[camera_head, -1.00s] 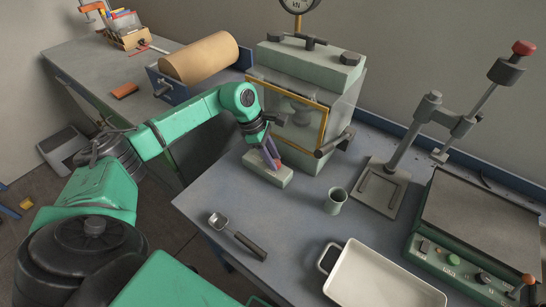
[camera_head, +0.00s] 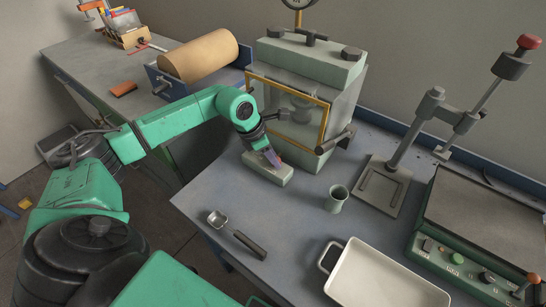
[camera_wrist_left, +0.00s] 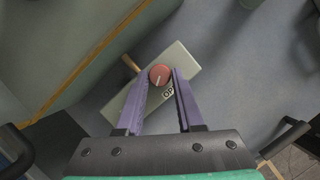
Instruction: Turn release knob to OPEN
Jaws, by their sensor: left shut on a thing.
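The release knob (camera_wrist_left: 160,74) is a small round red knob with a pale pointer line, on top of a pale grey-green box (camera_wrist_left: 182,67). Part of the lettering, "OP", shows on the box beside it. In the head view the box (camera_head: 281,177) sits on the bench in front of the press, and the gripper mostly hides the knob. My left gripper (camera_head: 271,159) reaches down onto it. In the left wrist view the purple fingers of the left gripper (camera_wrist_left: 161,77) are shut on the knob, one on each side. My right gripper is not in view.
The press (camera_head: 308,77) with a yellow-framed window stands right behind the box. A small green cup (camera_head: 337,199), a metal scoop (camera_head: 238,236) and a white tray (camera_head: 380,280) lie nearer the front. A lever stand (camera_head: 387,187) is to the right.

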